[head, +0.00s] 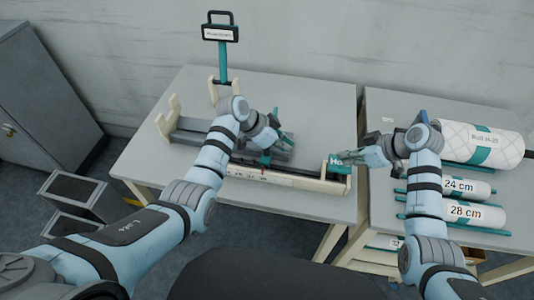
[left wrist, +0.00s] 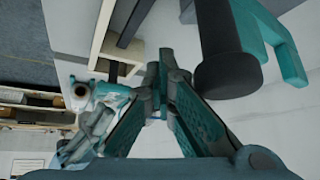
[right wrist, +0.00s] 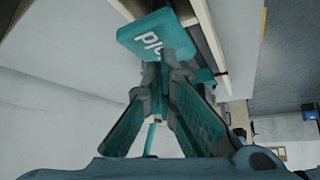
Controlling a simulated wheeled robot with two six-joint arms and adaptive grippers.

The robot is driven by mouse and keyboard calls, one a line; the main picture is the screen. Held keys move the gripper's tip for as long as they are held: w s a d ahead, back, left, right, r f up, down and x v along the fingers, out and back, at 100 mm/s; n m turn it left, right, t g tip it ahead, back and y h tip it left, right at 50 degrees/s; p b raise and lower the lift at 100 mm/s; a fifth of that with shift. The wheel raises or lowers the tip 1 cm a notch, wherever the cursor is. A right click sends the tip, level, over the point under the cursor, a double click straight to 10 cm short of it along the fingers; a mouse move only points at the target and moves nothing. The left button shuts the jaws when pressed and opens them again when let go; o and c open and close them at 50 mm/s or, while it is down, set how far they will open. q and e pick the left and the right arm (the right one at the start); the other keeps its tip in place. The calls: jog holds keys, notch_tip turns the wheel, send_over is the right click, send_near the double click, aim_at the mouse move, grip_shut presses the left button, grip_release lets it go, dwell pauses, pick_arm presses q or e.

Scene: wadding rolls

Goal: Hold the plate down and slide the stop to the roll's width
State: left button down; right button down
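The plate (head: 340,163) is a teal block with white lettering at the right end of a long cream bench (head: 290,180). It also shows in the right wrist view (right wrist: 155,35), close to my fingertips. My right gripper (head: 362,156) looks shut, its tips at the plate's edge; contact cannot be told. A small teal piece, apparently the stop (head: 266,158), sits at mid-bench, partly hidden by my left gripper (head: 283,140). In the left wrist view the left fingertips (left wrist: 168,65) are nearly together. A dark cylinder (left wrist: 226,70) with a teal bracket is close beside them.
A large white roll (head: 460,140) with a teal band lies on the right table, with smaller rolls marked 24 cm (head: 458,187) and 28 cm (head: 465,212). A sign (head: 220,33) on a teal post stands behind the bench. The left table's front left is clear.

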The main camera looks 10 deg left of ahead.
aim_at(340, 163)
pick_arm(q)
jog(key=shift+s+a+f, duration=0.15)
jog(key=shift+a+f, duration=0.15)
jog(key=shift+f, duration=0.15)
pick_arm(e)
jog(key=shift+f, duration=0.15)
jog(key=shift+s+f, duration=0.1)
jog(key=shift+f, duration=0.9)
jog(key=shift+a+f, duration=0.25)
jog(key=shift+a, duration=0.1)
pick_arm(q)
jog(key=shift+w+a+r, duration=0.1)
jog(key=shift+w+a, duration=0.2)
jog(key=shift+w, duration=0.1)
pick_arm(e)
jog(key=shift+w+f, duration=0.15)
jog(key=shift+w, duration=0.15)
pick_arm(q)
jog(key=shift+a, duration=2.8)
jog(key=shift+d, duration=0.1)
jog(key=shift+d+r, duration=0.1)
jog(key=shift+d, duration=1.1)
